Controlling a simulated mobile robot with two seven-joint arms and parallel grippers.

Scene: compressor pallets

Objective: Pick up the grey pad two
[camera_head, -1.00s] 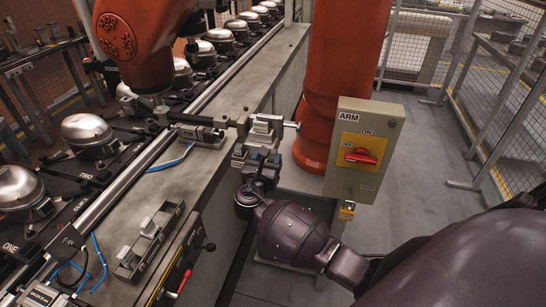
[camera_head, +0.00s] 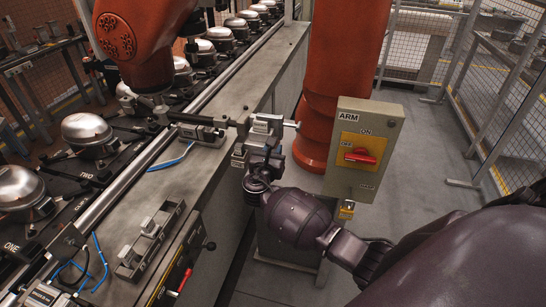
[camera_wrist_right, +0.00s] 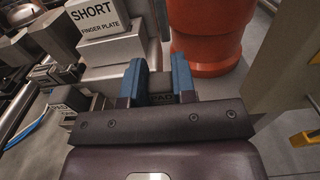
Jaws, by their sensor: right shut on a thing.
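My right gripper (camera_head: 262,150) is at the bench edge, just in front of a metal block fixture. In the head view the pad is hidden by the gripper. My left gripper is not in view.
A "SHORT FINGER PLATE" block (camera_wrist_right: 100,20) stands just beyond the fingers. An orange column (camera_head: 335,90) and the ARM switch box (camera_head: 363,150) are close on the right. A slotted metal holder (camera_head: 150,240) lies on the bench. Compressors (camera_head: 88,130) line the left.

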